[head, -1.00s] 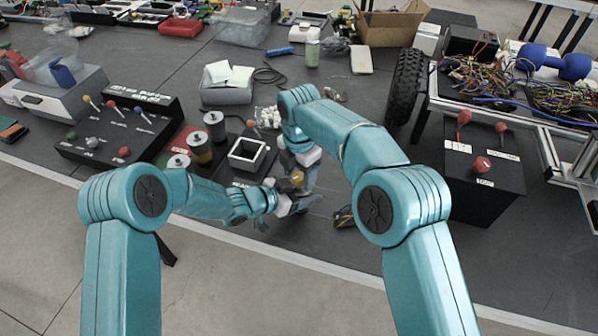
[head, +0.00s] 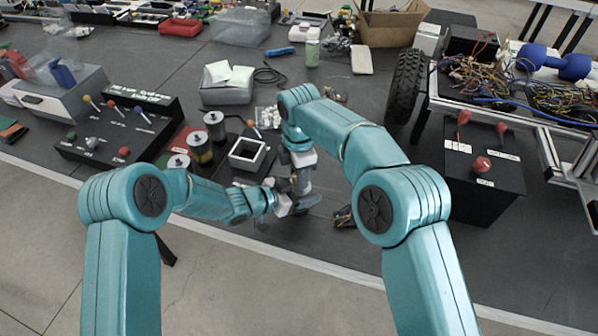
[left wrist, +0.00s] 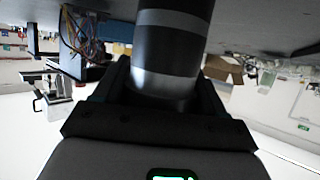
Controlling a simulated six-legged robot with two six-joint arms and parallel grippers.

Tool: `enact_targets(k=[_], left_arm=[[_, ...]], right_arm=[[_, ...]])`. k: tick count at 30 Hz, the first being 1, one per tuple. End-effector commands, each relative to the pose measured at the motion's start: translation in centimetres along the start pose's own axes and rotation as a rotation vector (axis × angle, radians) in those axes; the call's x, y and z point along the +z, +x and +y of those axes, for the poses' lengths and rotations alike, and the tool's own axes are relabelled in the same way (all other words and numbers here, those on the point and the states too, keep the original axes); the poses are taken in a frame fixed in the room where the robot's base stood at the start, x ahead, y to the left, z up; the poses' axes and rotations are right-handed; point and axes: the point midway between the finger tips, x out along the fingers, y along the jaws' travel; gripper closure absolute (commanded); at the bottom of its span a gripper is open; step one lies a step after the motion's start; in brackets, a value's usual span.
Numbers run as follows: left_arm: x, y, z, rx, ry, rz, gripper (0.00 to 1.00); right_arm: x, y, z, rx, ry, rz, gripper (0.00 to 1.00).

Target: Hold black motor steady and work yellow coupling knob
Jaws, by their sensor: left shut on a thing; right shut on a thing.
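The black motor (left wrist: 172,52) is a dark cylinder with silver-grey bands, close up in the left wrist view. My left gripper (head: 292,204) is shut on it; its dark jaws flank the motor's lower part in the left wrist view. In the head view the motor is small and mostly hidden between the two grippers. My right gripper (head: 301,184) reaches down from above, just over the left one, and is shut. The yellow coupling knob cannot be made out now; the right gripper covers where it showed.
A black box with a square white-rimmed opening (head: 248,155) and several metal cylinders (head: 200,148) stand left of the grippers. A black box with red knobs (head: 482,165) stands at the right. Dark wires (head: 343,217) lie just right. The table's front edge is close below.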

Motion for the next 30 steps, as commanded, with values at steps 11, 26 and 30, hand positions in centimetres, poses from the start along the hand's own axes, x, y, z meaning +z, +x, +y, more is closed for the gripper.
enact_targets(k=[11,26,30], left_arm=[[-0.2,0.0,-0.1,-0.001,0.002,0.004,1.0],[-0.2,0.0,-0.1,-0.001,0.002,0.004,1.0],[-0.2,0.0,-0.1,-0.001,0.002,0.004,1.0]], right_arm=[[0.0,-0.1,0.0,0.001,-0.002,0.0,0.37],[0.0,-6.3,0.1,0.004,-0.002,0.0,0.37],[0.0,-7.4,0.1,0.002,-0.002,0.0,0.37]])
